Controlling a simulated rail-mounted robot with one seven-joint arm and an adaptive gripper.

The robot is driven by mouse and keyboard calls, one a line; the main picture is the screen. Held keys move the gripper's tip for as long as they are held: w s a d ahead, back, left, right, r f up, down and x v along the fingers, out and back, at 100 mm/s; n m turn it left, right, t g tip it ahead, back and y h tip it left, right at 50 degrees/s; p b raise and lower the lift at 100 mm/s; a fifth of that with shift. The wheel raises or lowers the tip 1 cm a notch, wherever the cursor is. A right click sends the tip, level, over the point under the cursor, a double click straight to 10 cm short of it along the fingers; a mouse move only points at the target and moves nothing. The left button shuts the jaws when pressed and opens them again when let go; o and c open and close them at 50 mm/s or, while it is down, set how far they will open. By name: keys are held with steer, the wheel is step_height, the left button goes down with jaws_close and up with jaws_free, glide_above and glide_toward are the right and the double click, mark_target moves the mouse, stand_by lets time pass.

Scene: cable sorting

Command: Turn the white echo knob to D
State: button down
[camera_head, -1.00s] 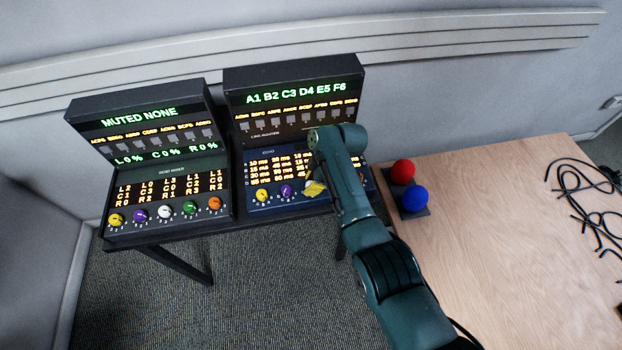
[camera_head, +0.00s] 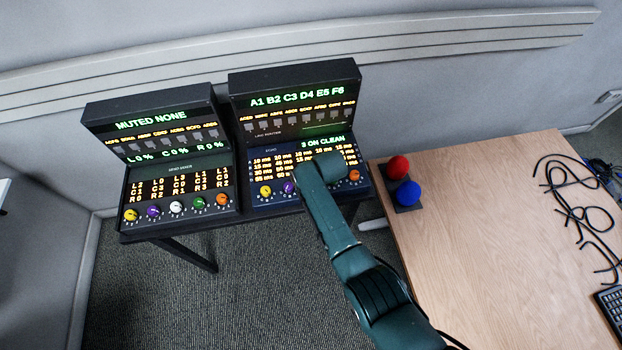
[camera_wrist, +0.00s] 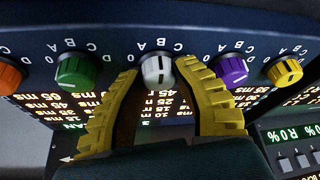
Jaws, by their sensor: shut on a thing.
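The white echo knob (camera_wrist: 158,70) sits mid-row at the top of the wrist view, which shows the panel upside down. My gripper (camera_wrist: 159,72) has its two yellow fingers closed on either side of it. The letters A, B, C and D and a 0 arc around the knob. In the head view my arm hides the white knob and my fingers. The echo unit (camera_head: 265,190) there shows "3 ON CLEAN" on its display.
In the wrist view a green knob (camera_wrist: 77,70) and a purple knob (camera_wrist: 231,70) flank the fingers closely. A mixer unit (camera_head: 180,172) with its own white knob stands left.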

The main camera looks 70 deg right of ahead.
steer(key=m, duration=0.2)
steer(key=m+g, duration=0.1)
steer(key=shift+a+f+m+h, duration=0.15)
steer(key=shift+f+m+h, duration=0.2)
steer(key=shift+m+h, duration=0.05)
steer(key=m+g+b, duration=0.1)
steer(key=m+b, duration=0.1)
steer(key=m, duration=0.1)
steer(key=shift+f+m+h, duration=0.1)
steer(key=shift+m+h, duration=0.2)
steer(key=m+g+b, duration=0.2)
steer(key=m+b, duration=0.2)
steer(key=shift+m+g+b, duration=0.6)
steer(key=shift+m+b, duration=0.6)
steer(key=shift+m, duration=0.5)
steer(key=c, duration=0.8)
jaws_free()
steer(key=shift+r, duration=0.25)
steer(key=shift+o, duration=0.2)
steer(key=shift+r, duration=0.1)
steer(key=shift+r, duration=0.1)
